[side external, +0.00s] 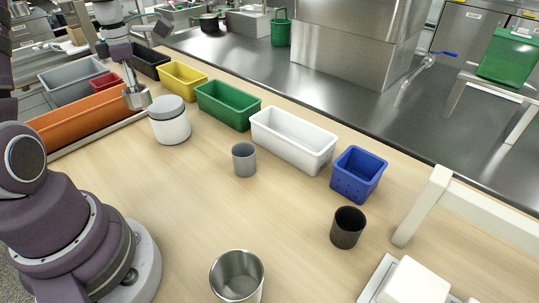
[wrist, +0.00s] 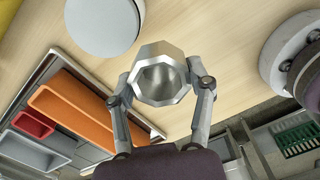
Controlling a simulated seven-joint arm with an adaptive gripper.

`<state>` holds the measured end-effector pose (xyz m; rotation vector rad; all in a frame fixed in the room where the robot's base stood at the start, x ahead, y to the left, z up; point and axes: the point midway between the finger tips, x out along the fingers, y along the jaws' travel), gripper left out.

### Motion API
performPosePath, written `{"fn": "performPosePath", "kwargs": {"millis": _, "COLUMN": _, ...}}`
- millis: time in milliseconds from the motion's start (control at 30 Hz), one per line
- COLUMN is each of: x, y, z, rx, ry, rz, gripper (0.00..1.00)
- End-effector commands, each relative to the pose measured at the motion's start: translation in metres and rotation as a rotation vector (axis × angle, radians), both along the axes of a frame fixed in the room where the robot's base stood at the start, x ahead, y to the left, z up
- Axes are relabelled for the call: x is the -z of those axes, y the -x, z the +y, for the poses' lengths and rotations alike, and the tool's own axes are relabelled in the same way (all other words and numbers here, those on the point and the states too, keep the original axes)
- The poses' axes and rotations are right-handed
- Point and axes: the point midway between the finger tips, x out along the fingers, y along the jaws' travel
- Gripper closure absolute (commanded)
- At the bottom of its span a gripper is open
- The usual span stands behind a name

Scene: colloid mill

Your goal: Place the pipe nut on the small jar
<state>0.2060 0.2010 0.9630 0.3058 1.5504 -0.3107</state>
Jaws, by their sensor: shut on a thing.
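The pipe nut (wrist: 160,51) is a silver, many-sided metal ring. My gripper (wrist: 165,84) is shut on it, with one finger on each side. In the side external view the nut (side external: 137,98) hangs under my gripper (side external: 130,86), above the table and left of the small jar. The small jar (side external: 171,129) is white with a flat grey lid and stands upright on the table. In the wrist view the jar's round lid (wrist: 102,24) shows at the upper left, apart from the nut. The nut's underside is hidden in the side view.
An orange tray (side external: 87,117) lies left of the jar. A yellow bin (side external: 183,80), green bin (side external: 228,104), white bin (side external: 292,138) and blue basket (side external: 358,174) line the table's back. A grey cup (side external: 244,160) stands right of the jar.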

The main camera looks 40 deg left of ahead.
Motion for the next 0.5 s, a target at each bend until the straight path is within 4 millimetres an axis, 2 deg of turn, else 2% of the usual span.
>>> {"fn": "performPosePath", "kwargs": {"millis": 133, "x": 0.004, "y": -0.021, "z": 0.021, "rx": -0.001, "ry": 0.0, "rz": 0.0, "gripper": 0.87}}
{"fn": "performPosePath", "kwargs": {"millis": 367, "x": 0.005, "y": -0.035, "z": 0.034, "rx": 0.001, "ry": -0.003, "rz": 0.0, "gripper": 0.87}}
{"fn": "performPosePath", "kwargs": {"millis": 500, "x": 0.032, "y": -0.034, "z": 0.033, "rx": 0.002, "ry": 0.0, "rz": 0.002, "gripper": 0.87}}
